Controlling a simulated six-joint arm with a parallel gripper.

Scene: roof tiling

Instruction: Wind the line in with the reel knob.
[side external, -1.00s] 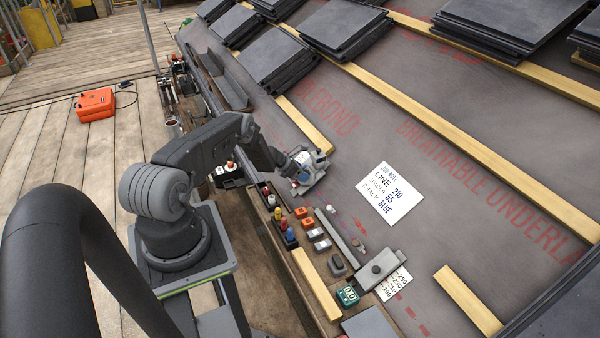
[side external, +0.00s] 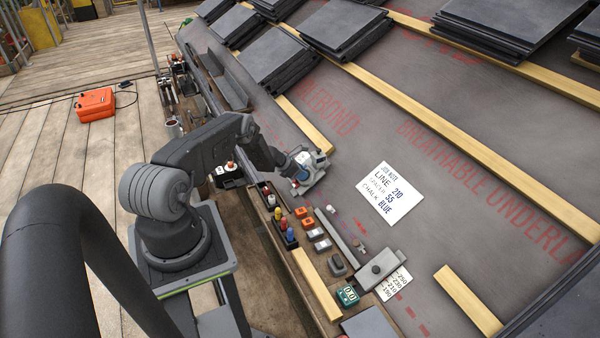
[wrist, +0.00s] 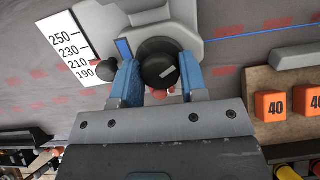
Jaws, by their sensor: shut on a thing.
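The reel is a light grey housing (wrist: 207,14) on the grey underlay, seen at the top of the wrist view with a small blue window. A round black reel knob (wrist: 158,66) with a pale mark stands at its near side. My gripper (wrist: 158,78) has its blue fingers shut on this knob, one on each side. In the side view my gripper (side external: 306,172) is low over the roof near the eave, and it largely covers the reel and hides the knob.
A scale card (wrist: 72,48) marked 250 to 190 lies left of the reel. Orange blocks (wrist: 272,105) marked 40 stand to the right, on the wooden bench. A job note (side external: 390,193) reads line 210, spacer 55, chalk blue. A grey block (side external: 380,268) stands farther right.

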